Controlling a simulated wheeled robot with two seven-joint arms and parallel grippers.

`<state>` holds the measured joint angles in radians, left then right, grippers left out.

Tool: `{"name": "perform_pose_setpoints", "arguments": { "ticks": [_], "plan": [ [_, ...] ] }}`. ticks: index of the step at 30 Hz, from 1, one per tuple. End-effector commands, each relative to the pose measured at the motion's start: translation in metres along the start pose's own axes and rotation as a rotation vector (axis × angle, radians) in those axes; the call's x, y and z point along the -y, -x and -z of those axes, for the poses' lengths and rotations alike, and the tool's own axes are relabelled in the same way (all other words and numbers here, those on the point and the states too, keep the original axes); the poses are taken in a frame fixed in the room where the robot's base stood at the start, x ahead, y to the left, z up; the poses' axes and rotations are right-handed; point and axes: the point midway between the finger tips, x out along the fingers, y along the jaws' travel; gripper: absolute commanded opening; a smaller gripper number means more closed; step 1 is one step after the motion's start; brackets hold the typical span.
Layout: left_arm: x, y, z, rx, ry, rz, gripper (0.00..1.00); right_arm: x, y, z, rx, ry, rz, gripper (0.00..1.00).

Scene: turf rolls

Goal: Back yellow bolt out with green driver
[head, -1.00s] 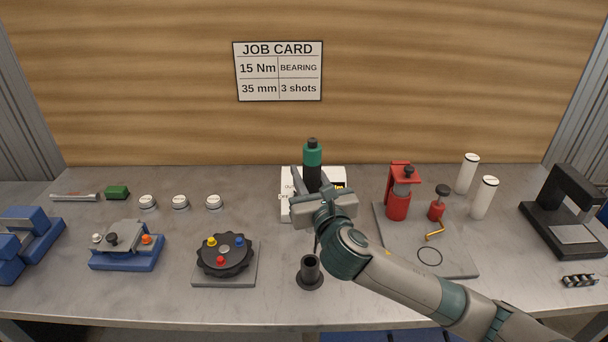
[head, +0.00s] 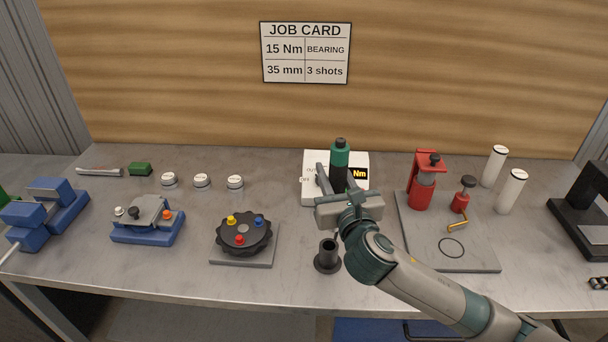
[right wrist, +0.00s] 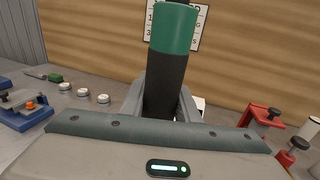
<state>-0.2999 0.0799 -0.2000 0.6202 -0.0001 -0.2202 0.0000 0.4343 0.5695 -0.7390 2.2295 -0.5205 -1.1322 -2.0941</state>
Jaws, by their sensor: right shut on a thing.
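The green driver (head: 340,155) has a green cap and a black body and stands upright in my right gripper (head: 337,180), which is shut around the black part. The driver also fills the middle of the right wrist view (right wrist: 170,60); its lower tip is hidden. The yellow bolt (head: 232,220) sits at the upper left of a dark round lobed part (head: 244,240), beside a blue bolt (head: 258,222) and a red bolt (head: 239,239). The driver is to the right of these bolts, apart from them. My left gripper is not in view.
A black cup-like holder (head: 328,258) stands below my right gripper. A white box with a display (head: 358,174) is behind the driver. A grey tray (head: 470,258) with red tools is at the right. Blue fixtures (head: 148,230) stand at the left, with white-topped round pieces (head: 202,181) behind.

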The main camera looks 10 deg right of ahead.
Motion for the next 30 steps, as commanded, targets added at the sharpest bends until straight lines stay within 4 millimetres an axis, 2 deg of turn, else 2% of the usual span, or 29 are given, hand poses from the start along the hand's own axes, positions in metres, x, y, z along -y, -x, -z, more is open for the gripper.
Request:
{"name": "perform_pose_setpoints", "arguments": {
  "ticks": [1,6,12,18,28,29,30],
  "plan": [
    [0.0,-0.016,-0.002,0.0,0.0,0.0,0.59,0.001,0.008,0.023,-0.003,-0.001,-0.002,0.02],
    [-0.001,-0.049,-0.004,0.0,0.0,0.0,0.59,0.003,0.041,0.075,-0.004,-0.002,-0.008,0.02],
    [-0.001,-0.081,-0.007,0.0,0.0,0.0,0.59,0.007,0.08,0.124,-0.002,-0.002,-0.012,0.02],
    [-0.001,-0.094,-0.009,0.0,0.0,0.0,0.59,0.009,0.1,0.142,0.003,0.0,-0.012,0.02],
    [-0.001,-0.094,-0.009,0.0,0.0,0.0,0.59,0.01,0.104,0.143,0.003,0.001,-0.012,0.02],
    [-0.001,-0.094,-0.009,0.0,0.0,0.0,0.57,0.01,0.104,0.143,0.003,0.001,-0.012,0.02],
    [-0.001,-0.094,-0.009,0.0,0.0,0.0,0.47,0.01,0.103,0.143,0.003,0.001,-0.012,0.02]
  ]
}}
